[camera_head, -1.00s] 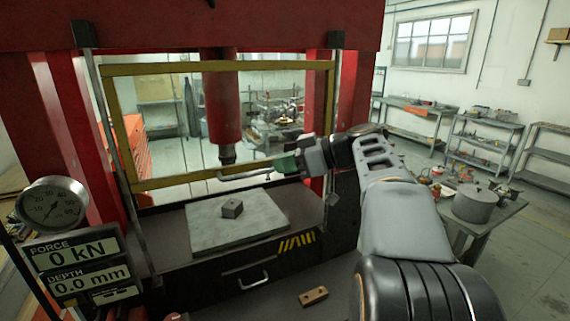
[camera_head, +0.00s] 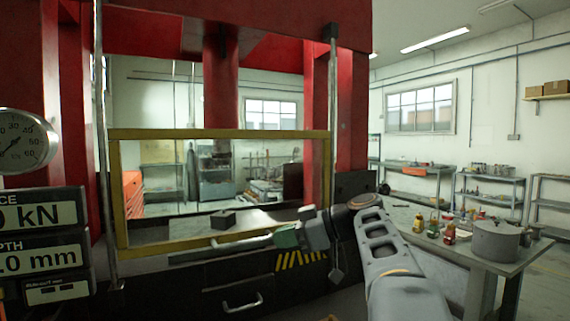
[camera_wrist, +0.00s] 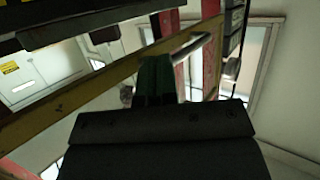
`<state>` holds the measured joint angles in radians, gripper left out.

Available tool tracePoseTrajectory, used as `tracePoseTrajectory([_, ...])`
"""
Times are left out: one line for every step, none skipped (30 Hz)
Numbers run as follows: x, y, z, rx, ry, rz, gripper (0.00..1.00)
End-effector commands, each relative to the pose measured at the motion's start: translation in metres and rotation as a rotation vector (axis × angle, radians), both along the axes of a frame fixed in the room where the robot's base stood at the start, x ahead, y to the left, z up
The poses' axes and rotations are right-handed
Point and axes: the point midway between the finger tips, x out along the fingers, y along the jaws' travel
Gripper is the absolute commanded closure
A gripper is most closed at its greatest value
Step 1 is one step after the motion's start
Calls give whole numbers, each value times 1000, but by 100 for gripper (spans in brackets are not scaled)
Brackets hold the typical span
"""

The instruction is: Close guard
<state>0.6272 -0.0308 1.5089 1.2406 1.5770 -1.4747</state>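The guard (camera_head: 220,134) is a clear panel in a yellow frame, standing across the front of the red press. Its lower bar is now low, just in front of the press bed, and its top bar is well below the red crosshead. A grey handle bar (camera_head: 225,248) runs along its lower edge. My gripper (camera_head: 284,237), with green fingers, is at the right end of this handle and appears shut on it. In the wrist view the green fingers (camera_wrist: 156,80) meet the handle (camera_wrist: 192,48) beside the yellow frame (camera_wrist: 95,88). The fingertips' contact is partly hidden.
A dark block (camera_head: 222,219) sits on the bed behind the guard, under the red ram (camera_head: 221,90). A gauge (camera_head: 22,140) and readout panel (camera_head: 40,240) stand at the left. A table with a grey pot (camera_head: 495,240) and bottles stands at the right.

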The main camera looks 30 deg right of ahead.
Motion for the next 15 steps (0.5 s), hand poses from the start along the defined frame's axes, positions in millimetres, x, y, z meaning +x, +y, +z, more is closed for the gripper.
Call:
tracePoseTrajectory([1, 1, -16, 2, 1, 3, 100])
tracePoseTrajectory([1, 1, -19, 2, 1, 3, 100])
tracePoseTrajectory([1, 1, -23, 2, 1, 3, 100])
tracePoseTrajectory([1, 1, -25, 2, 1, 3, 100])
tracePoseTrajectory([1, 1, -28, 2, 1, 3, 100])
tracePoseTrajectory([1, 1, -30, 2, 1, 3, 100])
tracePoseTrajectory([1, 1, -31, 3, 0, 3, 100])
tracePoseTrajectory([1, 1, -33, 3, 0, 3, 100])
tracePoseTrajectory([1, 1, -34, 3, 0, 3, 100])
tracePoseTrajectory([1, 1, -35, 3, 0, 3, 100])
tracePoseTrajectory([1, 1, -35, 3, 0, 3, 100])
tracePoseTrajectory([1, 1, -35, 3, 0, 3, 100])
tracePoseTrajectory([1, 1, -36, 3, 0, 3, 100])
tracePoseTrajectory([1, 1, -36, 3, 0, 3, 100])
tracePoseTrajectory([1, 1, -36, 3, 0, 3, 100])
